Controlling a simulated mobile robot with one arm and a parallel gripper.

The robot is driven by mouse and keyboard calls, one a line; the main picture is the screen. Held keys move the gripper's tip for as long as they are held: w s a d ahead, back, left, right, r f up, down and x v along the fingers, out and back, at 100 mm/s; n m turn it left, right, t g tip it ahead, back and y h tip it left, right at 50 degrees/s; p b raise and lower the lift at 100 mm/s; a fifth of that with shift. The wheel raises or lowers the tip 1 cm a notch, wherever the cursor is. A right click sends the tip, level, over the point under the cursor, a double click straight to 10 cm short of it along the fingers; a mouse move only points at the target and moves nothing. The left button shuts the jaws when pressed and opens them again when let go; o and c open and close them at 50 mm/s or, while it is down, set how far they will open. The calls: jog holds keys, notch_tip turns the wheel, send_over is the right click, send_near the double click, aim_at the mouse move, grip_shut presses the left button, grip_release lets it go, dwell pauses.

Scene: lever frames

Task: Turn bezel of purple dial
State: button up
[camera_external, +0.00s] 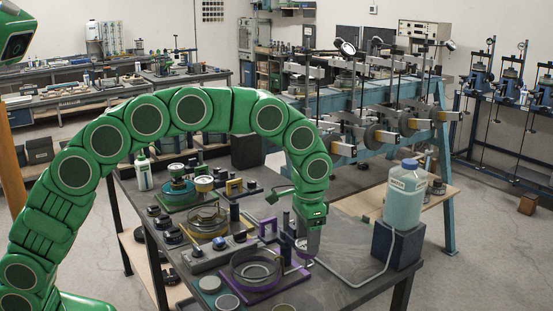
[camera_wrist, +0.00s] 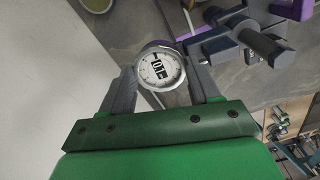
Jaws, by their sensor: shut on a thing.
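My gripper (camera_external: 306,240) reaches down from above to the small purple dial (camera_external: 301,248) at the right part of the bench's front. In the wrist view the dial's round white face (camera_wrist: 160,69) sits between the two grey fingers of my gripper (camera_wrist: 163,76). The fingers are shut on the bezel (camera_wrist: 144,80), one on each side. The face has black ticks and a dark mark in the middle. A bit of purple shows behind its upper edge. Its mount is largely hidden.
A purple-based ring fixture (camera_external: 268,290) stands just left of the dial. Brass (camera_external: 206,235) and green (camera_external: 180,204) fixtures stand behind it. A bottle (camera_external: 404,200) on a dark block (camera_external: 396,246) is at right, with a pale tube along the bench.

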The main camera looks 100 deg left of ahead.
jog(key=n, duration=1.3)
jog(key=shift+n, duration=0.3)
dwell(0.4)
jog(key=o, duration=1.1)
jog(key=shift+c, duration=0.2)
jog(key=shift+r, duration=0.15)
notch_tip(320, 180, up, 7)
jog(key=shift+f, duration=0.1)
jog(key=shift+r, duration=0.35)
